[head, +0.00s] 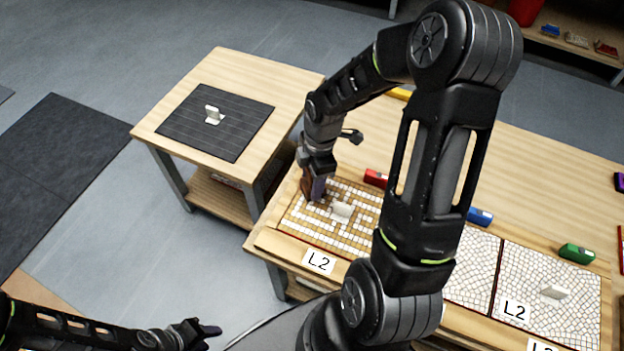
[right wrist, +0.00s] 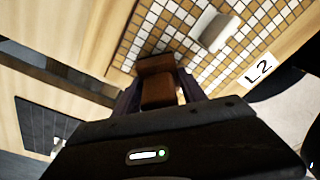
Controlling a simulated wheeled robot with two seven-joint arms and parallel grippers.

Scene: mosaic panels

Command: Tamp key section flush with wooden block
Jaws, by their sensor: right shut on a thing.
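My right gripper (head: 316,192) is shut on a brown wooden block (right wrist: 157,88), holding it over the left end of the ochre-and-white key-pattern mosaic panel (head: 313,228). In the right wrist view the block's far end is at or just above the tiles of the panel (right wrist: 185,28); I cannot tell whether it touches. A white upright tab (head: 343,210) stands on the panel, to the right of the block. My left gripper (head: 207,331) is low at the left, away from the tables and empty; its finger opening is unclear.
A side table holds a dark mat (head: 190,135) with a white tab (head: 213,114). Other mosaic panels (head: 560,310) lie to the right, partly behind my right arm. Red (head: 376,178), blue (head: 481,216) and green (head: 577,253) blocks line the panels' far edge. An L2 label (head: 319,262) is in front.

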